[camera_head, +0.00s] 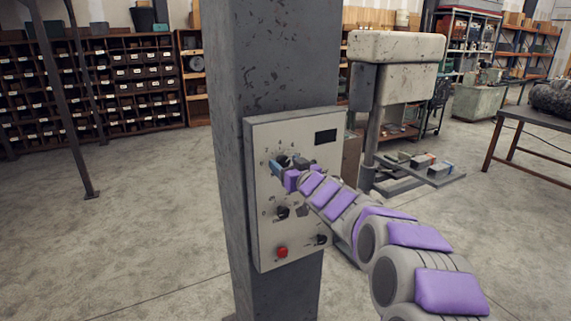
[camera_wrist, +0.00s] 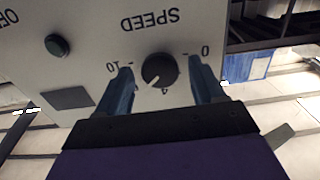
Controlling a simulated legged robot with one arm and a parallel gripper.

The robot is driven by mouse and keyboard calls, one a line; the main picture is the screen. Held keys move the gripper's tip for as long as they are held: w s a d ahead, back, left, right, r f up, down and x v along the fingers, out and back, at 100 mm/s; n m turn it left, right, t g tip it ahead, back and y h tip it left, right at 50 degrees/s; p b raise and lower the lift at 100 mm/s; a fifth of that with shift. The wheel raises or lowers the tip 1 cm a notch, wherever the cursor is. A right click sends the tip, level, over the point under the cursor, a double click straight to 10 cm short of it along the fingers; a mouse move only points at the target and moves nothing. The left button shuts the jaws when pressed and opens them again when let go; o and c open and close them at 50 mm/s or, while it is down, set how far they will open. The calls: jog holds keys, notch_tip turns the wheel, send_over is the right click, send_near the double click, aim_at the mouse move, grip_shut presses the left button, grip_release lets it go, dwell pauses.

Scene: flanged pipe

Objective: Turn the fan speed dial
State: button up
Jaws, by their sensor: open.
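The speed dial (camera_wrist: 160,70) is a round black knob with a white pointer mark, under the word SPEED, which appears upside down in the wrist view. Numbers 0, 4 and 10 show around it. The pointer faces the lower left in that view. My gripper (camera_wrist: 161,72) is open, with one blue finger on each side of the dial and a visible gap to the knob on both sides. Whether the fingertips touch the panel cannot be told. In the head view my gripper (camera_head: 282,168) is at the upper part of the grey control panel (camera_head: 262,225), partly covering the dial area.
The panel is on a dark pillar (camera_head: 275,60). Below my gripper are two black knobs (camera_head: 283,212) (camera_head: 320,239) and a red button (camera_head: 281,252). A dark display (camera_head: 326,136) sits at the upper right. A dark green button (camera_wrist: 57,45) shows in the wrist view.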

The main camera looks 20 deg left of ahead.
jog(key=shift+w+a+r, duration=0.1)
jog(key=shift+w+a, duration=0.15)
jog(key=shift+a, duration=0.05)
jog(key=c, duration=1)
